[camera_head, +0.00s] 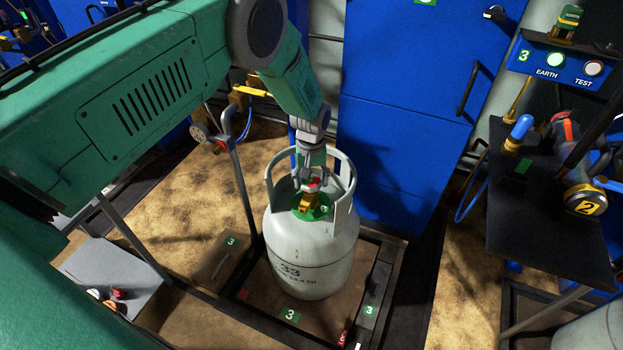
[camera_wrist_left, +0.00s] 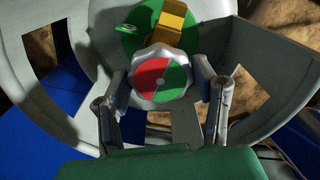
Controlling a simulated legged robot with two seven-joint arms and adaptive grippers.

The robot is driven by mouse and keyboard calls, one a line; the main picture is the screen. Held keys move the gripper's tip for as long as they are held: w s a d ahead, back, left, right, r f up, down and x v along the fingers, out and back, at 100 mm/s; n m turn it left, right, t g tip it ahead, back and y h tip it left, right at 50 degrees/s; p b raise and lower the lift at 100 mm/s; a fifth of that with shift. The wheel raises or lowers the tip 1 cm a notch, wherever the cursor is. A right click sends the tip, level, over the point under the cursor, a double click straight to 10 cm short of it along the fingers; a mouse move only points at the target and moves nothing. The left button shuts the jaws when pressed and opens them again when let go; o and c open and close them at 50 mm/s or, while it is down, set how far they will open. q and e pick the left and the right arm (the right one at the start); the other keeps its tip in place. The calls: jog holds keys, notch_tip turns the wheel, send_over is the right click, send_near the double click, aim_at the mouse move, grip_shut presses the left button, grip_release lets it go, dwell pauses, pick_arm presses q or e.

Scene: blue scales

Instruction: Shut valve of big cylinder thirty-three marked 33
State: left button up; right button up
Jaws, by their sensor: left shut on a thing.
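The big cylinder (camera_head: 311,250) is light grey, marked 33, and stands upright on the scale platform. Its collar surrounds a brass valve (camera_head: 305,203) on a green disc. In the left wrist view the valve knob (camera_wrist_left: 161,83) is a white scalloped wheel with a red and green face, and the brass body (camera_wrist_left: 170,25) shows beyond it. My left gripper (camera_head: 311,177) reaches down inside the collar from above. Its two fingers (camera_wrist_left: 165,88) are on either side of the knob, shut on it. My right gripper is not in view.
The collar (camera_wrist_left: 240,75) rises close around my left gripper. A blue cabinet (camera_head: 400,150) stands behind the cylinder. A black shelf (camera_head: 545,235) with a hose fitting marked 2 is at the right. A grey plate with knobs (camera_head: 105,275) is at lower left.

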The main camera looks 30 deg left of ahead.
pick_arm(q)
jog(key=m, duration=0.3)
jog(key=shift+w+r+m, duration=0.15)
jog(key=shift+w+m, duration=0.05)
jog(key=shift+m, duration=0.1)
jog(key=m, duration=0.4)
jog(key=shift+m, duration=0.3)
jog(key=m, duration=0.4)
jog(key=shift+w, duration=0.1)
jog(key=shift+m, duration=2.1)
jog(key=o, duration=1.2)
